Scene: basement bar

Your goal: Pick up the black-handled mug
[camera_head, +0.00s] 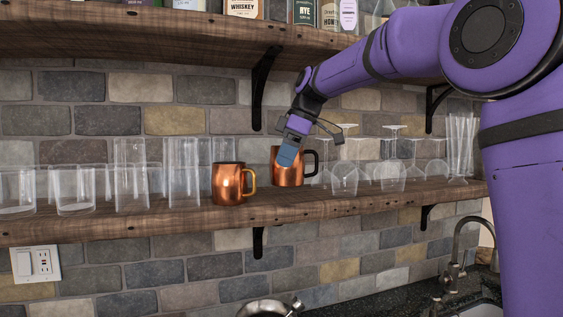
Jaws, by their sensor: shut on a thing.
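The black-handled mug (293,173) is copper and stands upright at the middle of the lower wooden shelf (325,207), its dark handle to the right. My gripper (287,155) reaches down to it from the upper right and is shut on it near the rim. The gripper covers part of the mug's upper front, so the exact contact is hidden. I cannot tell whether the mug's base touches the shelf. A second copper mug (229,184) with a gold-coloured handle stands on the shelf to the left, apart from the gripper.
Several clear glasses (132,175) stand on the shelf to the left. Several upside-down stemmed glasses (392,172) stand close to the right. The upper shelf (130,40) holds bottles and hangs above. A metal bracket (262,88) is close to the gripper. A faucet (458,262) is below right.

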